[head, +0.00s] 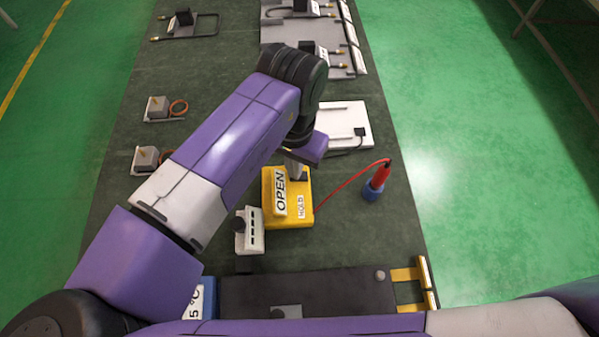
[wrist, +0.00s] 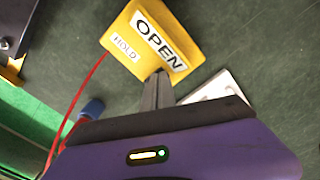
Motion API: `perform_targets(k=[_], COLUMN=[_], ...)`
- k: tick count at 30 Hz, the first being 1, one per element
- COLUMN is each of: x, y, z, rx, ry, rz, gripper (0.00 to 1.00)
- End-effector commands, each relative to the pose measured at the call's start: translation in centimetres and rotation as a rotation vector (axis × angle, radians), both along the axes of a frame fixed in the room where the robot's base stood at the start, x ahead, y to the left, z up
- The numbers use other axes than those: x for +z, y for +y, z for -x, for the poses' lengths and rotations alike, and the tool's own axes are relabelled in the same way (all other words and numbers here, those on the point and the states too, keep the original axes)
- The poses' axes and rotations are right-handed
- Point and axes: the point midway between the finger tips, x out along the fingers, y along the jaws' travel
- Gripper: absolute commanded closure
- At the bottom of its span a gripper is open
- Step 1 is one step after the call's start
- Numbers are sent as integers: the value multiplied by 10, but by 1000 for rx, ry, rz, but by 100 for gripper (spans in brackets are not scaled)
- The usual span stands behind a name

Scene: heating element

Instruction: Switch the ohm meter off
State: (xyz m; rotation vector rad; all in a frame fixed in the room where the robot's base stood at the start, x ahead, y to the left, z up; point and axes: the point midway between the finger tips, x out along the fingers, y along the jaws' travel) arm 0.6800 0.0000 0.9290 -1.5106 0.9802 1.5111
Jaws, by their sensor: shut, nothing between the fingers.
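The ohm meter is a yellow box (head: 288,219) on the dark table, with a raised display reading "OPEN" and a label reading "HOLD". In the wrist view the yellow box (wrist: 185,62) lies at the top, display lit and readable. My gripper (head: 297,172) is at the far edge of the box in the head view, partly hidden by my wrist. In the wrist view my gripper's fingers (wrist: 160,78) are together and empty, with their tips at the box's edge beside the display. I cannot tell whether they touch it. No switch is clearly visible.
A red lead runs from the box to a red probe (head: 380,175) in a blue holder (head: 372,192) at right. The table right of the box is mostly clear.

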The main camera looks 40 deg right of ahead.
Motion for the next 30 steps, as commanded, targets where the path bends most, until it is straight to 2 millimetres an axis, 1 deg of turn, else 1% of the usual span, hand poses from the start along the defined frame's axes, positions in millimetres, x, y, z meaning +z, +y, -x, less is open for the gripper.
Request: perform_targets(k=[9,14,30], x=[-5,-2,38], y=[0,0,0], z=[0,0,0], rx=[0,0,-1], ry=[1,1,1], rz=[1,0,0], gripper=[100,100,100])
